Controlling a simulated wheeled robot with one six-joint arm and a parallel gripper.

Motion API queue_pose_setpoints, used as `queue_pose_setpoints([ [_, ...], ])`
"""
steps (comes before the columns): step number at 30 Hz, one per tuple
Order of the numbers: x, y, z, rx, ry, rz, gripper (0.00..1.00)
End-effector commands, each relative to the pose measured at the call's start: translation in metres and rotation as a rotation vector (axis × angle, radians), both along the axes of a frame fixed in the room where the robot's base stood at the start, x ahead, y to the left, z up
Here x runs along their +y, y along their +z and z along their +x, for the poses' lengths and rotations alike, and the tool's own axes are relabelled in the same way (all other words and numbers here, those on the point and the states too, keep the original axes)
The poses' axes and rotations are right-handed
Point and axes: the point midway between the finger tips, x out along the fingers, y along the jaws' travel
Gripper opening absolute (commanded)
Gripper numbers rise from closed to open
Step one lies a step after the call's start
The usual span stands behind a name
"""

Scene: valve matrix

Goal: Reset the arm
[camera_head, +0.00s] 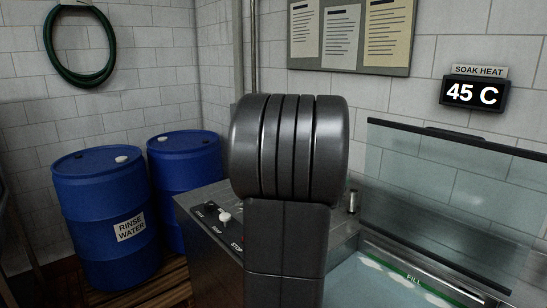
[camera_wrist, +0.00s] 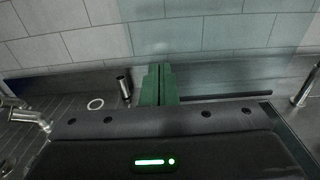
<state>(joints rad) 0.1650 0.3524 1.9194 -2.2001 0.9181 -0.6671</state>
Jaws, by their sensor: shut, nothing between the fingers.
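My gripper (camera_wrist: 159,82) shows in the wrist view as two green fingers pressed together, with nothing between them. It points toward the tiled wall, above a grey metal surface. In the head view a large dark grey part of my own arm stands upright in the middle and hides part of the panel behind it. The gripper's fingers are not visible in that view.
A control panel (camera_head: 207,216) with a white knob (camera_head: 224,217) lies behind my arm. A glass screen (camera_head: 440,190) and a tank marked FILL (camera_head: 385,285) are at right. Two blue barrels (camera_head: 105,215) (camera_head: 186,160) stand left. The display (camera_head: 474,94) reads 45 C.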

Motion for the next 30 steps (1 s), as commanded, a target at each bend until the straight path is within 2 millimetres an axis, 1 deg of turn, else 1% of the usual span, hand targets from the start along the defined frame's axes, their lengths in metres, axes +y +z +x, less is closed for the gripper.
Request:
queue_pose_setpoints([
  [1, 0.007, -0.012, -0.003, 0.001, 0.002, 0.0, 0.0],
  [6, 0.023, -0.04, -0.014, -0.017, 0.001, -0.025, 0.0],
  [15, 0.045, -0.074, -0.031, -0.086, 0.001, -0.102, 0.0],
  [21, 0.057, -0.09, -0.042, -0.085, 0.001, -0.099, 0.0],
  [30, 0.061, -0.094, -0.046, -0.086, -0.001, -0.099, 0.0],
])
